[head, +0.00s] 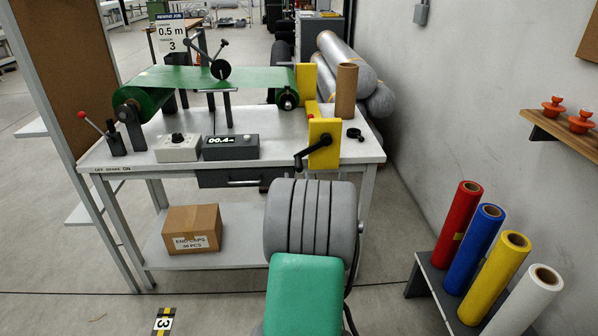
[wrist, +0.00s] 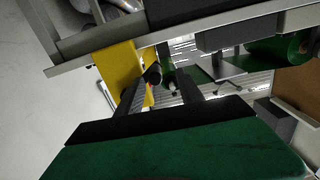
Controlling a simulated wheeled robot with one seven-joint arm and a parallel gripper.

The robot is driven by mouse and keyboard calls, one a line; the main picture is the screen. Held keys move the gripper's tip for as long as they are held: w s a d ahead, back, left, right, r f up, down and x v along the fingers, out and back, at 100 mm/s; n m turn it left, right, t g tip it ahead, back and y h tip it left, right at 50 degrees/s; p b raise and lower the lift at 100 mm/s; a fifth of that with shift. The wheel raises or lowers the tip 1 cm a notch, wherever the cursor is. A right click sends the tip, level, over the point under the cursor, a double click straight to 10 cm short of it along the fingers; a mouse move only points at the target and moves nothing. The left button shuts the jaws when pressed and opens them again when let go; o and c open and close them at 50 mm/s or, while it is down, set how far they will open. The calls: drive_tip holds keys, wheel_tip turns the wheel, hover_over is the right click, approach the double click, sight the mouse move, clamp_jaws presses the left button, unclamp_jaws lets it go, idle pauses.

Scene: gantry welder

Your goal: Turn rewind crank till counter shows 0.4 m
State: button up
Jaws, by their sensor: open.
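The rewind crank (head: 312,153) is a black arm on a yellow plate (head: 323,130) at the bench's right front, its grip pointing down-left. The counter (head: 230,147) is a dark box whose lit display appears to read 00.4 m. My gripper (wrist: 166,80) is open in the wrist view, its two dark fingers pointing toward the yellow plate (wrist: 121,72). A black crank grip (wrist: 153,74) shows near the left fingertip; I cannot tell whether they touch. In the head view my arm hides the gripper.
A sign (head: 172,38) reads 0.5 m, tension 3. A green web (head: 200,78) runs between two rolls. A brake lever (head: 100,130) and grey dial box (head: 178,147) stand left. Coloured rolls (head: 475,255) stand on a low rack at right. A carton (head: 192,229) sits below.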

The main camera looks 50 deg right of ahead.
sight(299, 165)
drive_tip(key=shift+h, duration=0.4)
drive_tip(key=x, duration=0.8)
drive_tip(key=shift+s+d+r, duration=0.1)
drive_tip(key=shift+s+d, duration=0.2)
drive_tip(key=shift+s, duration=0.15)
drive_tip(key=shift+c, duration=0.2)
clamp_jaws()
